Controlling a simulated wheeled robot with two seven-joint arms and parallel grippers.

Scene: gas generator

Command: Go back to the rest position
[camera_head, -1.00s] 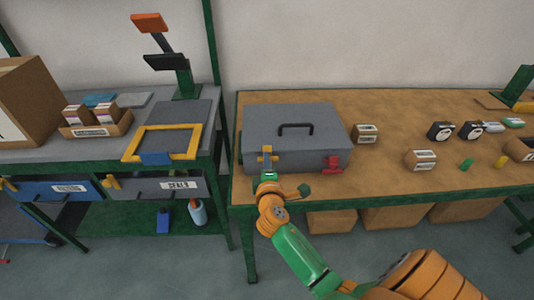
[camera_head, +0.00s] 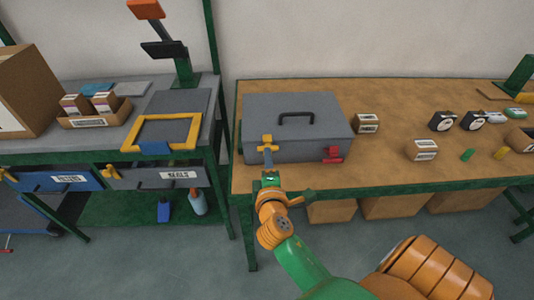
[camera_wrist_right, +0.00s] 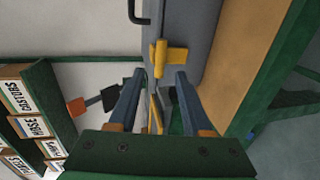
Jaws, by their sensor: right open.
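A grey toolbox (camera_head: 295,108) with a black handle stands closed on the wooden workbench. Its front carries a yellow latch (camera_head: 267,147) on the left and a red latch (camera_head: 332,155) on the right. My right gripper (camera_head: 270,178) is just in front of and below the yellow latch, apart from it in the head view. In the right wrist view its two fingers (camera_wrist_right: 160,76) are spread with nothing held between them. The yellow latch (camera_wrist_right: 167,58) shows just beyond the fingertips there. My left gripper is in neither view.
The wooden bench (camera_head: 390,95) has small boxes (camera_head: 421,150) and round black-and-white items (camera_head: 442,121) to the right. A grey bench (camera_head: 35,150) with a yellow frame (camera_head: 128,141) and drawers stands left. Open floor lies in front.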

